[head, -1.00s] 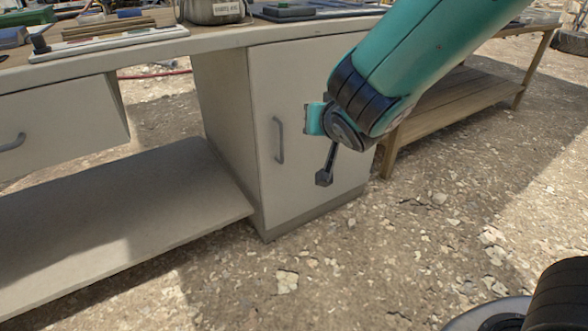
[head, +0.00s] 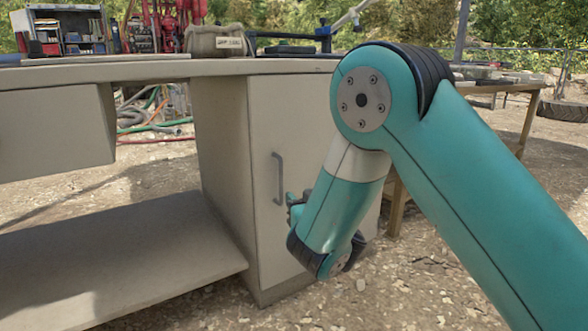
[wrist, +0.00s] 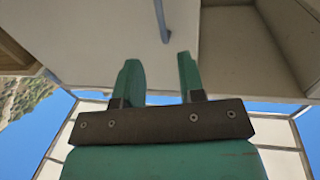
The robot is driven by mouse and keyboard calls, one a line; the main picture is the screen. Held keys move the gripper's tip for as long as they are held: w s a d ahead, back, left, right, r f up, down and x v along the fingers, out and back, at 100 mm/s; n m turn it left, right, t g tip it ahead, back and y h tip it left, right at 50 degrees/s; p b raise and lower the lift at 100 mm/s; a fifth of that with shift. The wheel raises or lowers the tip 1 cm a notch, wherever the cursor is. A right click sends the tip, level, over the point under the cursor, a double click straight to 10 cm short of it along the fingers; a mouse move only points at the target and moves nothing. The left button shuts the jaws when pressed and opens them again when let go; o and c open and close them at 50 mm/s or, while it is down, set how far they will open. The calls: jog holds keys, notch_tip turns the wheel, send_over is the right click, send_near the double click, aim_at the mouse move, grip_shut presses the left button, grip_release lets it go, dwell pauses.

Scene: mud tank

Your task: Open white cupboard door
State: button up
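The white cupboard door (head: 305,130) is closed on the right side of the desk and stands upright. Its grey vertical bar handle (head: 279,180) is near the door's left edge. In the wrist view the door (wrist: 100,30) fills the upper middle, with the handle (wrist: 161,20) beyond and between the fingertips. My gripper (wrist: 159,58) is open and empty, its two green fingers apart. In the head view my gripper (head: 292,203) is partly hidden by my wrist, just right of the handle's lower end. I see no contact with the handle.
The desk top (head: 160,68) runs above the door. A drawer unit (head: 55,130) and a low shelf (head: 120,260) are at left. A wooden table (head: 525,115) stands at right behind my arm. Gravel ground lies in front of the cupboard.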

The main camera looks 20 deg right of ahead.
jog(key=w+p, duration=0.5)
jog(key=w, duration=0.1)
jog(key=b, duration=0.2)
send_over(281, 200)
jog(key=shift+w+d, duration=0.1)
jog(key=shift+w, duration=0.35)
